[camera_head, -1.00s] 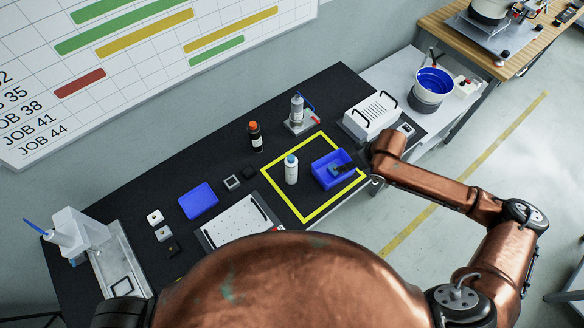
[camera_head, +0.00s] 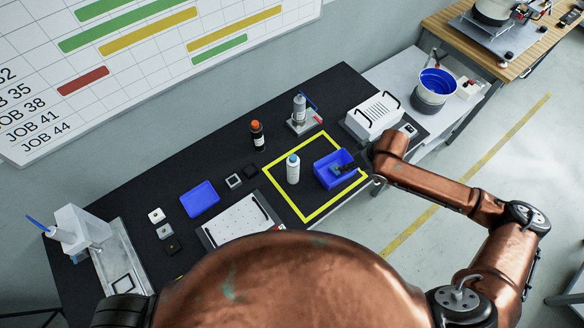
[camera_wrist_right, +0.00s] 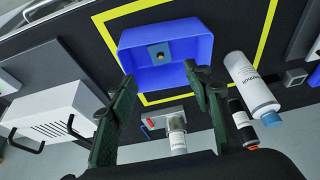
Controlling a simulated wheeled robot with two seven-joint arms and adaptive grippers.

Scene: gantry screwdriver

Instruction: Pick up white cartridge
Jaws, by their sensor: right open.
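A white cartridge with a blue cap (camera_head: 293,170) stands inside the yellow-outlined square on the black bench. In the right wrist view, the white cartridge (camera_wrist_right: 248,82) is to the right of my gripper, apart from it. The blue bin (camera_wrist_right: 195,48) lies beyond the fingertips and holds a small dark part with a brass-coloured centre (camera_wrist_right: 159,55). My left gripper is out of view.
A dark bottle with an orange cap (camera_head: 257,136) and a grey-white canister on a stand (camera_head: 299,112) are behind the square. A white box with handles (camera_head: 374,118) stands to the right. A blue tray (camera_head: 200,199) and a white perforated plate (camera_head: 238,222) are to the left.

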